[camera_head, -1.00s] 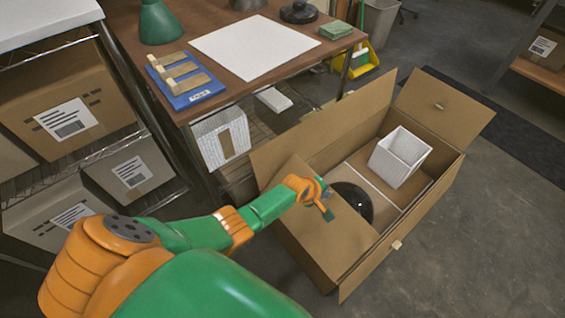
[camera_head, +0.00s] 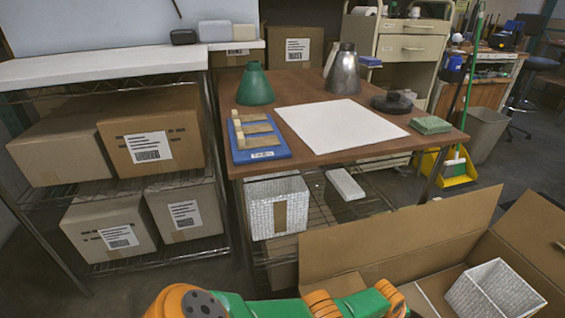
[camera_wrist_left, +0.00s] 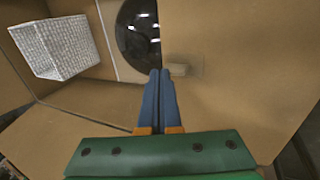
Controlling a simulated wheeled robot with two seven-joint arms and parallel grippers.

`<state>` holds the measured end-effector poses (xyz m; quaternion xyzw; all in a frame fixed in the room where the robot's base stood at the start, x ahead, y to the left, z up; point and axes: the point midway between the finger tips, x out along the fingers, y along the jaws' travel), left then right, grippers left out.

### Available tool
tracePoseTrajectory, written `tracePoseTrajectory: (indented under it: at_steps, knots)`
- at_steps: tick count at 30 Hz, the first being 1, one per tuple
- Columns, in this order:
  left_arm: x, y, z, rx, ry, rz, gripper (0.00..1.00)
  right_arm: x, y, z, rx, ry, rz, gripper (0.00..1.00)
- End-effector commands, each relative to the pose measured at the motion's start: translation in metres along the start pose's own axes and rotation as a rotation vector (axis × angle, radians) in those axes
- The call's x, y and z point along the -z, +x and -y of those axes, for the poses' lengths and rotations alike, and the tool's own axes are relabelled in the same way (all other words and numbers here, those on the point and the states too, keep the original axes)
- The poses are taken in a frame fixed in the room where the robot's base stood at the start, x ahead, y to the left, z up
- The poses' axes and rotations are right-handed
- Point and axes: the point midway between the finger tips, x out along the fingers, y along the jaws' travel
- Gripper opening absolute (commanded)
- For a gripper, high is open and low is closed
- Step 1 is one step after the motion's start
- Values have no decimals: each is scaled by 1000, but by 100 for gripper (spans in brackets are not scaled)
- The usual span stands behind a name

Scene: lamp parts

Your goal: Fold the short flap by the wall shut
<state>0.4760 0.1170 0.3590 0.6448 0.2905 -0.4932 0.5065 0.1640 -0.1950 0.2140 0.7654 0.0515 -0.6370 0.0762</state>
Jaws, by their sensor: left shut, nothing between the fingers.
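The open cardboard box (camera_head: 330,262) stands at bottom right in the head view. One short flap (camera_wrist_left: 235,75) fills the right of the left wrist view, with a small tan tab (camera_wrist_left: 180,70) near its edge. It covers part of a dark glossy dome (camera_wrist_left: 138,35) in the box; I cannot tell if it lies fully flat. My left gripper (camera_wrist_left: 160,75) is shut and empty, its blue fingertips at this flap's edge; contact is unclear. The opposite short flap (camera_head: 540,235) stands open in the head view. My right gripper is out of view.
A white woven bin (camera_head: 492,290) sits in the box and also shows in the wrist view (camera_wrist_left: 55,48). A long flap (camera_head: 400,240) stands up on the table side. The brown table (camera_head: 300,88) and a shelf of cartons (camera_head: 150,140) stand behind.

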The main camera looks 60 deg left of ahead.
Motion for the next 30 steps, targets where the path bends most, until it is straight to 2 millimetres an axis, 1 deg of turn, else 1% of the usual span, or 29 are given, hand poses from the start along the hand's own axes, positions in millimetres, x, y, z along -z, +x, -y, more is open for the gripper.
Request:
tracePoseTrajectory:
  at_steps: [1, 4, 24, 27, 29, 30]
  knots:
    - [0, 5, 1, -1, 0, 0, 0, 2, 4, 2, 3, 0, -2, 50]
    - [0, 7, 1, 0, -1, 1, 0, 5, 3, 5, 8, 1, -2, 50]
    - [-1, 8, 3, 3, -1, 3, 0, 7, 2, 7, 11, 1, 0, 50]
    - [0, 3, 1, 2, -1, 2, 0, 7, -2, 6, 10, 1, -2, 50]
    - [1, -6, -1, 1, -1, 2, 0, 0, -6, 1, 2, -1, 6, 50]
    - [3, -13, -3, 0, -2, 1, 0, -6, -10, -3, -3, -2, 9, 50]
